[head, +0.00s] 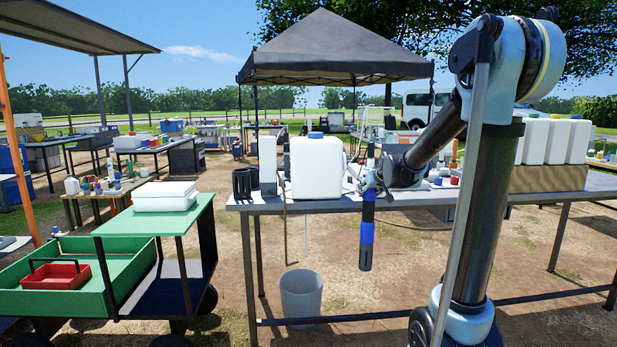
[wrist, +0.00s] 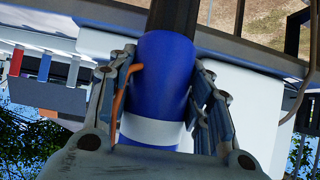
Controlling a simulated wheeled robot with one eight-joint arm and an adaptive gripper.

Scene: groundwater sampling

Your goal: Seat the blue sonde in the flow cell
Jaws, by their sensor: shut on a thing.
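My gripper (head: 370,188) is shut on the blue sonde (head: 366,232), which hangs nearly upright in front of the table's near edge. The sonde has a dark upper part, a bright blue middle and a dark lower end. In the wrist view the blue sonde (wrist: 163,75) lies between the two fingers (wrist: 160,100), with a pale band near the palm and a dark part beyond. A black open-topped holder (head: 241,183) stands at the table's left end, apart from the sonde. It may be the flow cell, but I cannot tell for sure.
The grey table (head: 420,200) carries a large white container (head: 317,168) and a narrow white unit (head: 267,165). A grey bucket (head: 301,296) stands below. A green cart (head: 125,240) with a red tray (head: 57,275) is at left. White jugs (head: 555,141) stand at right.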

